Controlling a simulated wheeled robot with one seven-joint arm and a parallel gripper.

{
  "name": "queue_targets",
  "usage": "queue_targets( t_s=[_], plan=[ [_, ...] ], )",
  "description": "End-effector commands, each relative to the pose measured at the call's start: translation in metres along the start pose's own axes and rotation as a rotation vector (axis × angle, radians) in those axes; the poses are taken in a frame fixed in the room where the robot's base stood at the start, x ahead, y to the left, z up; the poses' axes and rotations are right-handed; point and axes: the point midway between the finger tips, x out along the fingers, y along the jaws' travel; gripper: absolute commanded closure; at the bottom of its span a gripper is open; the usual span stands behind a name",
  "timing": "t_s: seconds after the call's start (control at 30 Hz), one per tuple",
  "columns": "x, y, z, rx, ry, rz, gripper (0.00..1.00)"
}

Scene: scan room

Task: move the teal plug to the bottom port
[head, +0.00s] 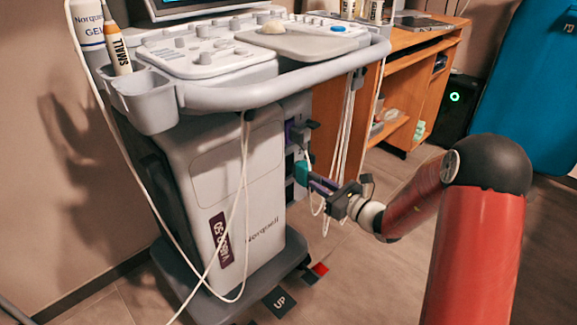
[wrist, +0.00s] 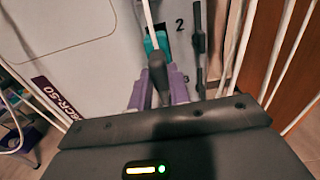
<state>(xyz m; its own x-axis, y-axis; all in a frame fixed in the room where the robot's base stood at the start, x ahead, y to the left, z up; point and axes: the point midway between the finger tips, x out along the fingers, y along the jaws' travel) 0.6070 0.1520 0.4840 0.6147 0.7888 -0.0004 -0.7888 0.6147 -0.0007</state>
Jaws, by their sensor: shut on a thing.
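The teal plug (head: 301,172) is at the port column on the right side of the grey ultrasound cart (head: 235,185), level with the middle port. My gripper (head: 313,180) has purple fingers and is shut on the plug from the right. In the wrist view, the teal plug (wrist: 155,42) shows between the fingertips, with a dark cable end in front of it. I cannot tell whether it is seated in the port or just apart from it. The bottom port (head: 290,193) shows as a dark patch below the plug, partly hidden; label 3 shows in the wrist view.
Another plug (head: 302,129) sits in the upper port. White cables (head: 343,130) hang close to my gripper on the right. A wooden desk (head: 408,85) stands behind. The cart's handle rail (head: 290,93) overhangs the ports. Floor to the right is open.

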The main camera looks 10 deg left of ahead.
Motion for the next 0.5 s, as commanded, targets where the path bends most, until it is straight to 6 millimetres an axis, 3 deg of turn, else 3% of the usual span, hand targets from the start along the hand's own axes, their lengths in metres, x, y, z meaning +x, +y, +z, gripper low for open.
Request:
queue_targets(
  t_s=[0.5],
  plan=[
    [-0.032, 0.0, 0.001, 0.0, -0.001, -0.001, 1.0]
  ],
)
